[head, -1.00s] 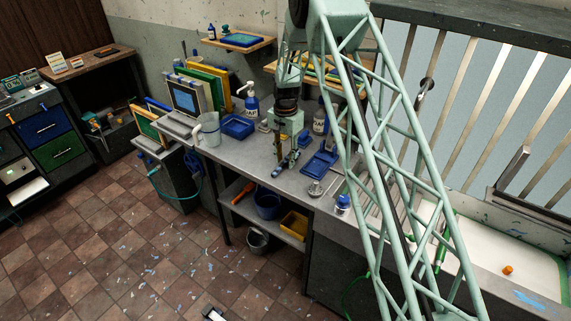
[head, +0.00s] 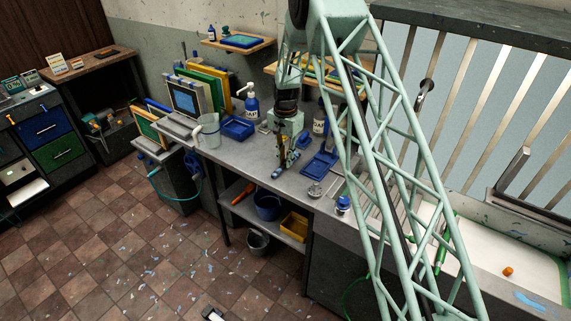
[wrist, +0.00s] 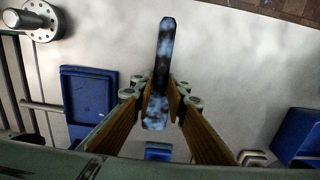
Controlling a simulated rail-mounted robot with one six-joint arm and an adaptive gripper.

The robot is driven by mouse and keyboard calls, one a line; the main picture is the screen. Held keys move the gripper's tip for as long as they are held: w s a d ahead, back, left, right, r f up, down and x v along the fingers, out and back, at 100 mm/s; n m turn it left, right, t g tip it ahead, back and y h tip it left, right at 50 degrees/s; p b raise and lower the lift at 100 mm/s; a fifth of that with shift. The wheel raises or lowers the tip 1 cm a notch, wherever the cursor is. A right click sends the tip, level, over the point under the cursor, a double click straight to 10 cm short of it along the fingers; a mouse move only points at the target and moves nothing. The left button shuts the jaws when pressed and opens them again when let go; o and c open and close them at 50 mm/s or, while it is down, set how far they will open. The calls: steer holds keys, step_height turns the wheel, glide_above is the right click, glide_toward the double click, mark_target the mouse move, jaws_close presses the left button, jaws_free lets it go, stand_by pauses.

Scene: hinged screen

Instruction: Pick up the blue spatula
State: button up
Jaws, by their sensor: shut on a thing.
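The fingers hide some of the spatula. I cannot tell whether it touches the worktop.
A blue flat tray (head: 320,165) lies right of the gripper; another blue tray (head: 237,127) lies left, near a clear jug (head: 209,131). Bottles (head: 251,103) stand behind. A metal flange (wrist: 36,19) is at the wrist view's upper left. The front worktop is mostly clear.

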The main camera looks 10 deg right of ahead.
steer(key=shift+r, duration=0.15)
step_height(320, 180, up, 10)
steer(key=shift+b, duration=0.45)
steer(key=shift+s+d, duration=0.1)
stand_by(0.8)
